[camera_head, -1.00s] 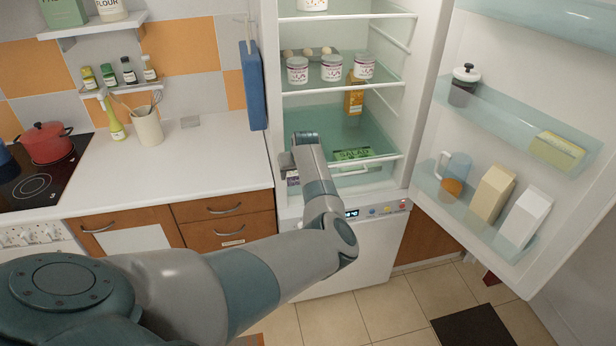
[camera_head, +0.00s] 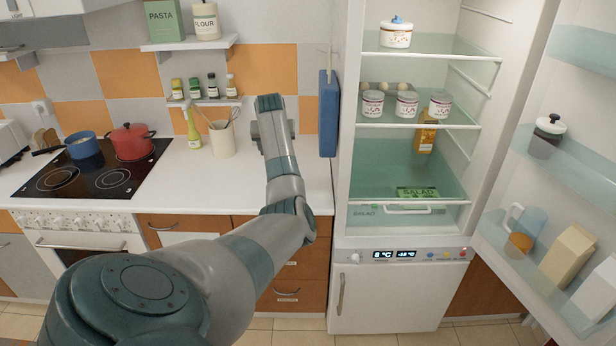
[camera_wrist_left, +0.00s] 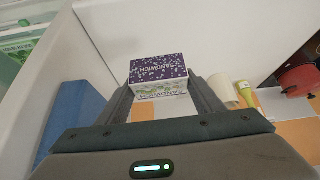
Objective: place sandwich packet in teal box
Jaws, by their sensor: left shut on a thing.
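My left gripper (camera_wrist_left: 162,92) is shut on the sandwich packet (camera_wrist_left: 158,68), a small box with a purple speckled face marked SANDWICH and a pale green-white side. The packet sits between both fingers in the left wrist view. In the head view my left arm reaches up in front of the counter and tiled wall, left of the open fridge; its wrist end (camera_head: 270,118) hides the fingers and the packet. I cannot make out a teal box in either view. My right gripper is not in view.
The open fridge (camera_head: 341,200) holds jars, eggs and a salad packet (camera_head: 417,193); its door stands open at right. A blue board (camera_head: 328,113) hangs beside it. The counter (camera_head: 190,185) is largely clear. A utensil jar (camera_head: 222,140) and red pot (camera_head: 132,142) stand left.

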